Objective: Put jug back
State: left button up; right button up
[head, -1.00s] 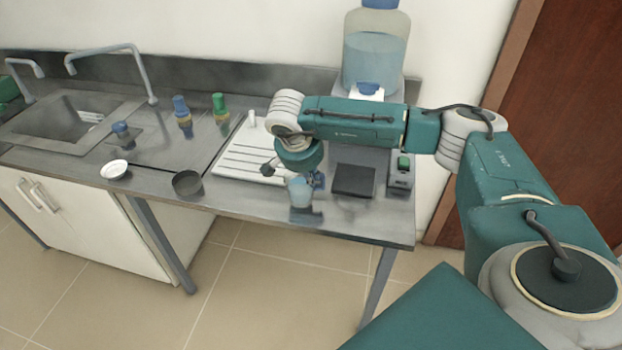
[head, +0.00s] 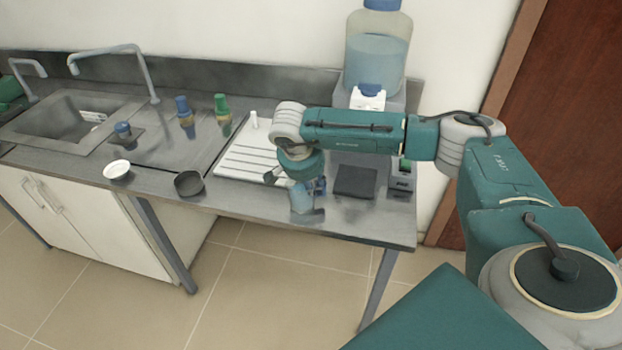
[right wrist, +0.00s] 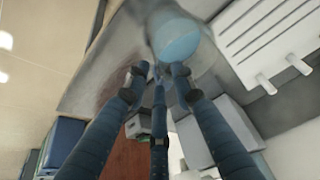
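The jug (head: 301,198) is light blue and translucent. It is at the front of the steel bench (head: 235,197), close to the front edge, right of the white ribbed board. My right gripper (head: 318,187) is at the jug's right side, its dark blue fingers low over the bench. In the right wrist view the jug (right wrist: 177,40) shows just beyond the fingertips of my right gripper (right wrist: 158,72). The fingertips are at or very near the jug. A small gap between them shows, but whether they grip it is unclear. My left gripper is out of view.
A large bottle (head: 377,60) stands behind.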

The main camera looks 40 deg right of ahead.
jog(key=b+v, duration=0.4)
jog(key=v, duration=0.8)
jog(key=shift+a, duration=0.1)
